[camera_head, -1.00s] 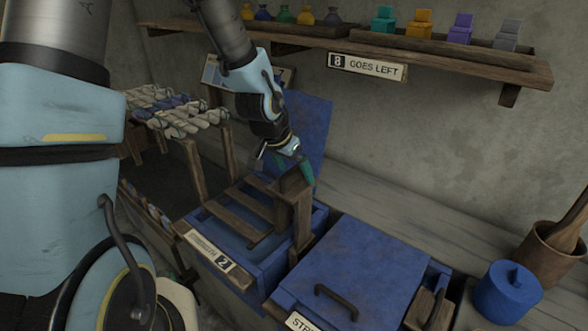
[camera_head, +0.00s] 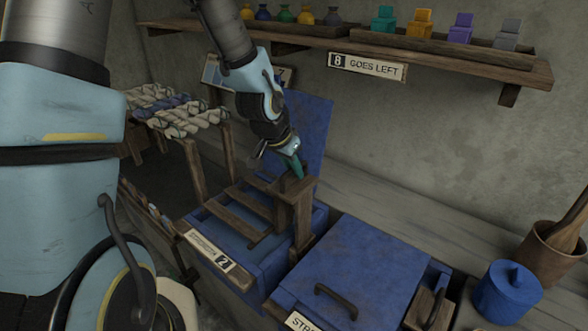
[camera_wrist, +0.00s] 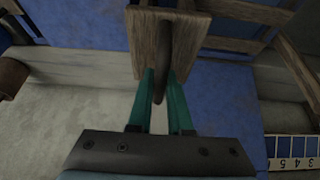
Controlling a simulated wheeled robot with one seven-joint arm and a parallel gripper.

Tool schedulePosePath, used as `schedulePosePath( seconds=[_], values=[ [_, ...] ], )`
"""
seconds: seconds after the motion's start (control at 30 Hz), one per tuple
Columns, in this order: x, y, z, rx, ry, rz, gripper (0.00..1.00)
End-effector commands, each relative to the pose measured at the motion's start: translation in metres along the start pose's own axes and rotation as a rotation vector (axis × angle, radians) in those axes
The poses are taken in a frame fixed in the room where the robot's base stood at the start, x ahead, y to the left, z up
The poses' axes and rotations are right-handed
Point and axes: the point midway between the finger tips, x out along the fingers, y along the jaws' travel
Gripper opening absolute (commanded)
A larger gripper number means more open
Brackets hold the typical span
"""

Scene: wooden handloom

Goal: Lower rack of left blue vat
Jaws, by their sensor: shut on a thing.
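The left blue vat (camera_head: 270,272) stands open, with its blue lid (camera_head: 310,122) raised behind it and a plate marked 2 on its front. The slatted wooden rack (camera_head: 238,218) sits above the vat's opening, over dark blue inside. Its tall end block (camera_head: 303,212) rises at the right. My gripper (camera_head: 297,168) reaches down to the top of this block. In the wrist view its teal fingers (camera_wrist: 161,78) are shut on the rack's dark handle (camera_wrist: 163,88), beside the wooden block (camera_wrist: 150,38). The rack's underside is hidden.
A closed blue vat (camera_head: 355,268) stands to the right, beside a blue pot (camera_head: 507,292) and a wooden bucket (camera_head: 552,250). Pale and blue skeins (camera_head: 175,110) hang on a stand at left. A shelf (camera_head: 450,62) runs along the wall above.

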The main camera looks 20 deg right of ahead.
Motion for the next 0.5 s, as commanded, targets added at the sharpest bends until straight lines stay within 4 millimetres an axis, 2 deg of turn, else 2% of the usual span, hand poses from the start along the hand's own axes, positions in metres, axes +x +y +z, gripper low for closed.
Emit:
schedulePosePath(
  seconds=[0.3,0.5],
  values=[
    [0.001,-0.001,0.001,-0.001,0.0,-0.001,0.0],
    [0.016,-0.001,0.008,-0.002,-0.001,-0.001,0.0]
  ],
)
